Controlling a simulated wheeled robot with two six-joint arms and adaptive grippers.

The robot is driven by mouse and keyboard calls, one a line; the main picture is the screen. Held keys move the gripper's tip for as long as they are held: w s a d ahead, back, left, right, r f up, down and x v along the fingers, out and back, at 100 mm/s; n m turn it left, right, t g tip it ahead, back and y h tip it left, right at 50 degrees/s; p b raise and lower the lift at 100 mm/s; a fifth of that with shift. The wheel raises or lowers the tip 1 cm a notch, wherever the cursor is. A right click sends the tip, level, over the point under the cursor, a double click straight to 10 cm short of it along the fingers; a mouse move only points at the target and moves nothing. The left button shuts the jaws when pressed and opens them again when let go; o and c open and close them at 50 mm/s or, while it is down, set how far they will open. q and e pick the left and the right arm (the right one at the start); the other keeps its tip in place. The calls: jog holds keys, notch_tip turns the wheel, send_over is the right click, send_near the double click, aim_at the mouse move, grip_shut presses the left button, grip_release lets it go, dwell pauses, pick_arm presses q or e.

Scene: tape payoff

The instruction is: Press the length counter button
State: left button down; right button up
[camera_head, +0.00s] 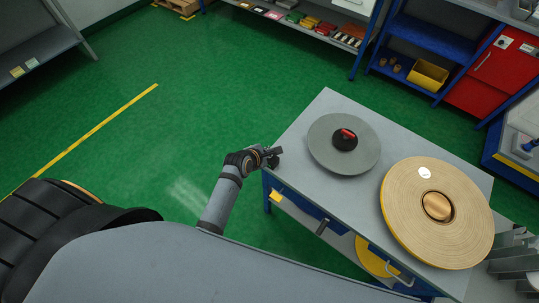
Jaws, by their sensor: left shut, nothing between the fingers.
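My left gripper (273,156) is shut and empty at the left edge of the grey workbench (328,110). It is left of a grey disc (322,153) with a black hub and a red part (347,134) on top, and apart from that disc. A large tan tape roll (405,213) with a round white label lies flat on the right part of the bench. A small yellow piece (276,196) is on the bench's front side, below the gripper. I cannot make out a length counter or its button. My right gripper is not in view.
Blue drawers (310,209) with handles are under the bench top. A blue shelf (433,42) with a yellow bin (428,76) and a red cabinet (493,66) stand at the back right. Green floor (190,110) is clear left of the bench.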

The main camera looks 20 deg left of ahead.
pick_arm(q)
jog(key=shift+f, duration=0.1)
dwell(0.4)
jog(key=shift+f, duration=0.35)
jog(key=shift+f, duration=0.5)
dwell(0.5)
jog(key=shift+r, duration=0.1)
jog(key=shift+r+p, duration=0.8)
jog(key=shift+p, duration=0.35)
notch_tip(320, 180, up, 5)
jog(key=p, duration=0.6)
jog(key=shift+r, duration=0.15)
